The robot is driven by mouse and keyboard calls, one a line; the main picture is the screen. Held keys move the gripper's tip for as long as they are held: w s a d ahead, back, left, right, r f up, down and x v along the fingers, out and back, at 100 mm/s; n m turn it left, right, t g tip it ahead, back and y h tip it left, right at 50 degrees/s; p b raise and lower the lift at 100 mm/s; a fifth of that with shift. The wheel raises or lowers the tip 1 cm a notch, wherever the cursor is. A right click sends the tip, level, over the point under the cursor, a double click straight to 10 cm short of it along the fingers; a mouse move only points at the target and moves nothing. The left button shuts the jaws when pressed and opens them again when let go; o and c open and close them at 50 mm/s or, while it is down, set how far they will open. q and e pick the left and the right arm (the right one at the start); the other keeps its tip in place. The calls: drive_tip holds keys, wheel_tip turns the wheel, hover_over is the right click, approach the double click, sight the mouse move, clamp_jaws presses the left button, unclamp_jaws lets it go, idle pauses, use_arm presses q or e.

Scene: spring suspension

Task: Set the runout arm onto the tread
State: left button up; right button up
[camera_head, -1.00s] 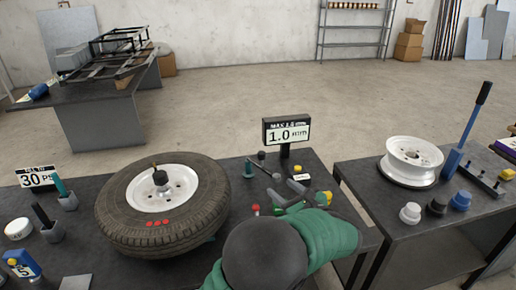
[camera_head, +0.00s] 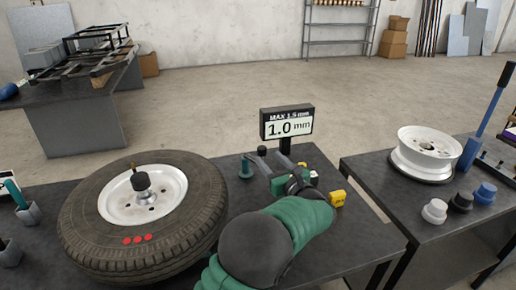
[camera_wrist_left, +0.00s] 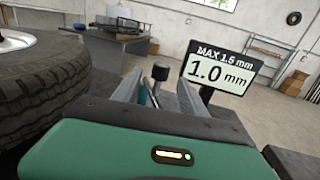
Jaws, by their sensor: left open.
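The tire (camera_head: 205,200) lies on the bench at the left of the head view, its tread facing outward. It also shows at the left of the left wrist view (camera_wrist_left: 45,85). My left gripper (camera_head: 266,163) is open beside the gauge stand, to the right of the tire. The runout arm is largely hidden by my gripper. Its dark knob (camera_head: 262,151) shows near my fingertips, and in the left wrist view the knob (camera_wrist_left: 160,72) stands between the two open fingers, with no visible grip. Whether the arm touches the tread cannot be told. My right gripper is not in view.
A display (camera_head: 287,124) reading 1.0 mm, max 1.5 mm, stands behind my gripper. A yellow block (camera_head: 338,198) lies to its right. A second bench at right holds a white rim (camera_head: 425,147) and several caps.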

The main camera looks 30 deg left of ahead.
sight(262, 155)
use_arm(q)
drive_tip(key=x, duration=0.5)
drive_tip(key=shift+a+f, duration=0.35)
drive_tip(key=shift+a, duration=0.05)
drive_tip(key=shift+w+a+r, duration=0.25)
drive_tip(key=shift+w+a, duration=0.6)
drive_tip(key=shift+a, duration=0.05)
drive_tip(key=shift+w+a+r, duration=0.15)
drive_tip(key=shift+w+a, duration=0.05)
drive_tip(key=shift+w, duration=0.25)
drive_tip(key=shift+a, duration=0.55)
drive_tip(key=c, duration=0.5)
clamp_jaws()
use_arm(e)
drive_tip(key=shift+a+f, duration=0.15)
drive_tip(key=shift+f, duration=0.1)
use_arm(q)
drive_tip(key=shift+d+f, duration=0.2)
drive_tip(key=shift+d, duration=0.05)
